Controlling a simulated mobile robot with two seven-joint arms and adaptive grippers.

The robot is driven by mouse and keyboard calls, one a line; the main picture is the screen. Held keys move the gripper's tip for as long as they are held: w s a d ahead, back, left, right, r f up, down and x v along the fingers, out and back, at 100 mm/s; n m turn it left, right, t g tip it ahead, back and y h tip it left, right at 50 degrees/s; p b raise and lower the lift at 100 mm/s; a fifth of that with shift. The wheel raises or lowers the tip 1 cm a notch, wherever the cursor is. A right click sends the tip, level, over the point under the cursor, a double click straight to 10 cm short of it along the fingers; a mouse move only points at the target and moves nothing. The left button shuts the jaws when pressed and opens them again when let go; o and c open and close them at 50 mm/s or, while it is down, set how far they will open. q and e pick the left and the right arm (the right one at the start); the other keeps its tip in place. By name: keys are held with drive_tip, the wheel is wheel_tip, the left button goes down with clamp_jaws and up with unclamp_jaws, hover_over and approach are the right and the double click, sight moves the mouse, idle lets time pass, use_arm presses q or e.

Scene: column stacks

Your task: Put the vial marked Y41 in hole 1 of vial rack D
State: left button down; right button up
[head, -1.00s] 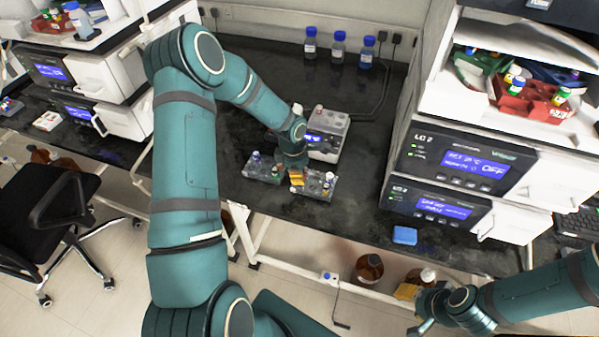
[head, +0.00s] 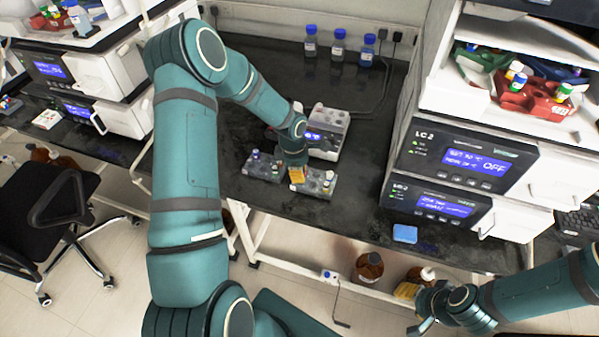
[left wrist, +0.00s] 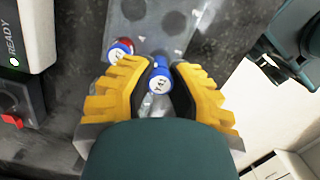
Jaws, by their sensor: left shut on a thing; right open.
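My left gripper (head: 297,175) is over the left end of the right-hand grey rack (head: 318,188) on the dark bench. In the left wrist view its yellow fingers (left wrist: 160,95) are shut on a clear vial with a blue cap (left wrist: 159,84); the mark on it looks like Y41. The vial's lower end is hidden, so I cannot tell whether it is in a hole. A vial with a red and blue cap (left wrist: 121,47) stands close by the left finger. A second grey rack (head: 262,170) lies to the left. Rack letters are unreadable. My right gripper (head: 424,312) is open and empty at lower right.
A white and grey device (head: 328,135) stands just behind the racks. Three blue-capped bottles (head: 339,45) stand at the back. LC instruments (head: 455,165) rise at the right, with a blue box (head: 405,233) before them. The bench between the right rack and the instruments is clear.

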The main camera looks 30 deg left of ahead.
use_arm(q)
drive_tip(key=shift+b, duration=0.3)
idle(0.5)
drive_tip(key=shift+f+b, duration=0.75)
drive_tip(key=shift+b, duration=0.05)
idle(0.9)
drive_tip(key=shift+f+b, duration=0.3)
drive_tip(key=c, duration=0.6)
unclamp_jaws()
drive_tip(key=shift+r, duration=0.1)
drive_tip(key=shift+w, duration=0.1)
